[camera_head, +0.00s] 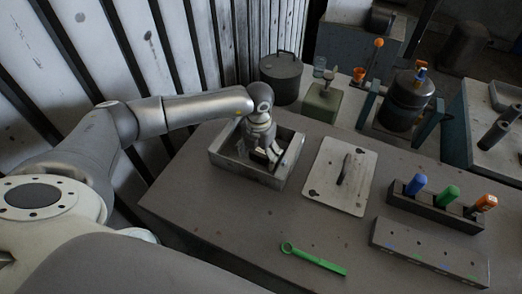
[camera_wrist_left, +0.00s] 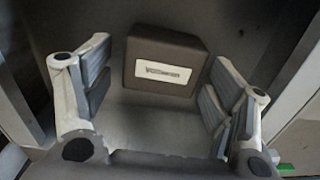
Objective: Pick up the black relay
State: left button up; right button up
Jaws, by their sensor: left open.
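The black relay (camera_wrist_left: 163,62) is a dark box with a pale lettered label, seen in the left wrist view inside the grey metal box (camera_head: 231,171). My left gripper (camera_wrist_left: 160,98) is open, with one finger on each side of the relay's near end and a gap on both sides. In the head view my left gripper (camera_head: 266,158) reaches down into the metal box and hides most of its inside. The relay cannot be made out clearly there. My right gripper does not show in either view.
A metal plate with a handle (camera_head: 330,193) lies right of the box. A green wrench (camera_head: 315,260) lies in front. A rack (camera_head: 440,210) holds blue, green and orange-handled tools. A dark pot (camera_head: 281,78) and a green block (camera_head: 321,103) stand behind.

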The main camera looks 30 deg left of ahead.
pick_arm(q)
jog(key=shift+f, duration=0.2)
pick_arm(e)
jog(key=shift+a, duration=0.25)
pick_arm(q)
jog(key=c, duration=1.1)
jog(key=shift+c, duration=0.2)
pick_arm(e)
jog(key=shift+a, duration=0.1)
